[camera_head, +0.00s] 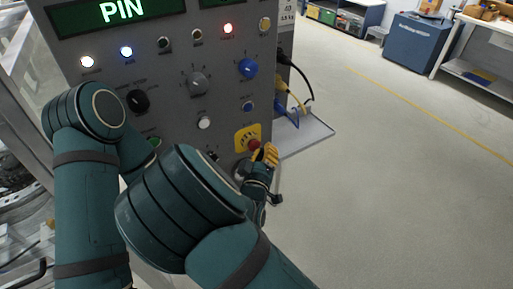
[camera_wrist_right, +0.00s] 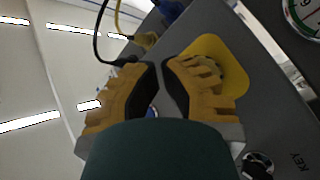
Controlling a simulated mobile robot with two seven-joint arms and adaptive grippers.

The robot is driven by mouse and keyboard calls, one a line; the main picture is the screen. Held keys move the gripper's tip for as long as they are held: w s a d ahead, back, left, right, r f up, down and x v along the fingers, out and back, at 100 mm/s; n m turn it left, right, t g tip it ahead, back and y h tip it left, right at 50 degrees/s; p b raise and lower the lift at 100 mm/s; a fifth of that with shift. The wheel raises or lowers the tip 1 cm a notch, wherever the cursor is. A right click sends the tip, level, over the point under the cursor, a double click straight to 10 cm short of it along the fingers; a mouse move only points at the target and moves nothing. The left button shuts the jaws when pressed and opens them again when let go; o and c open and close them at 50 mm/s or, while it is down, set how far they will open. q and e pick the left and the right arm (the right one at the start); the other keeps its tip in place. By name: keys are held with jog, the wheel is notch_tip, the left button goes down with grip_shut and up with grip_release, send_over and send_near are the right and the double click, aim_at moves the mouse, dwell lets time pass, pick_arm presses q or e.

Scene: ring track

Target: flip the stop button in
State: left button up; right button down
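The red stop button (camera_head: 254,144) sits on a yellow plate (camera_head: 242,139) low on the right side of the grey control panel. My right gripper (camera_head: 268,154), with yellow fingers, is just right of the button and close to it. In the right wrist view my right gripper (camera_wrist_right: 161,65) shows its two fingers with a narrow gap between their dark pads and nothing held. The yellow plate (camera_wrist_right: 232,72) is behind the right-hand finger, which hides most of the button there. Contact cannot be told. My left gripper is not seen.
The panel bears a green display (camera_head: 122,10), lamps, a blue knob (camera_head: 248,68) and a black knob (camera_head: 137,101). Cables (camera_head: 298,82) hang at its right side above a grey base plate (camera_head: 308,136). The floor to the right is open. A blue cabinet (camera_head: 412,43) stands far back.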

jog(key=shift+w+a, duration=0.3)
jog(key=shift+w, duration=0.15)
dwell(0.9)
jog(key=shift+s, duration=0.1)
jog(key=shift+s+d, duration=0.5)
jog(key=shift+s, duration=0.15)
dwell(0.3)
jog(key=s+d, duration=0.1)
jog(key=s, duration=0.1)
jog(key=s+d, duration=0.2)
dwell(0.4)
dwell(0.4)
